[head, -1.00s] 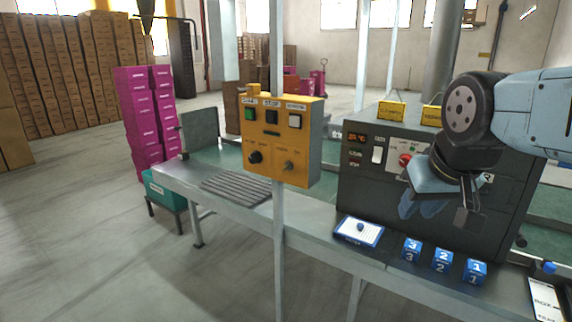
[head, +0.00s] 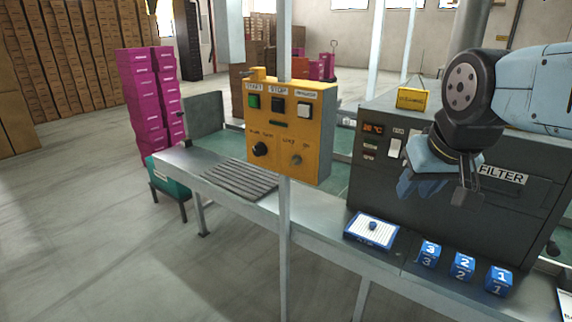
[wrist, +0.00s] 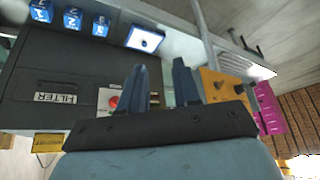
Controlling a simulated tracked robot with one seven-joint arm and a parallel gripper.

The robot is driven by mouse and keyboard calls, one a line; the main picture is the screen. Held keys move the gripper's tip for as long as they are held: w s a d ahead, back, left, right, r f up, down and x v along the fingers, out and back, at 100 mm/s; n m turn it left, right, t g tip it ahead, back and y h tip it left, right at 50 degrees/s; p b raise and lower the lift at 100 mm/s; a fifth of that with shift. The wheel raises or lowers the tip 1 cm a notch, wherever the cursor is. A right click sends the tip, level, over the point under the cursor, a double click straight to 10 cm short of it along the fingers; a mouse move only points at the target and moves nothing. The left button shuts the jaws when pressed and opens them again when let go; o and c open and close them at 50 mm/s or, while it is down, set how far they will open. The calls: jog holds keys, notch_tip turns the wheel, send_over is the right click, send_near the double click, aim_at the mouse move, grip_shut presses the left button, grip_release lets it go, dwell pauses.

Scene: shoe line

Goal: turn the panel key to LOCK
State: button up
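The yellow control panel (head: 318,130) is mounted on a thin post left of centre in the head view. It carries a green, a black and a white button on top. Below are a black knob (head: 260,149) at left and a small metallic key switch (head: 297,159) at right. The small lettering by the key and its exact angle are unclear. My gripper (head: 466,190) is open and empty, well right of the panel, in front of the dark machine. In the wrist view (wrist: 160,75) its fingers are apart, with the panel (wrist: 207,76) beyond at right.
The dark filter machine (head: 520,205) stands on the metal bench behind my gripper. A blue-and-white tray (head: 385,236) and blue numbered blocks (head: 463,266) lie along the bench front. Magenta boxes (head: 143,105) are stacked at left. Floor at front left is clear.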

jog(key=w+f+n+g+h, duration=0.4)
jog(key=w+n+h, duration=0.1)
jog(key=w+n, duration=0.15)
jog(key=n+t+h, duration=0.6)
jog(key=n+t, duration=0.7)
jog(key=n, duration=0.2)
send_near(290, 164)
jog(key=x, duration=0.9)
jog(key=shift+w+d, duration=0.25)
jog(key=shift+w, duration=0.05)
jog(key=shift+c, duration=0.4)
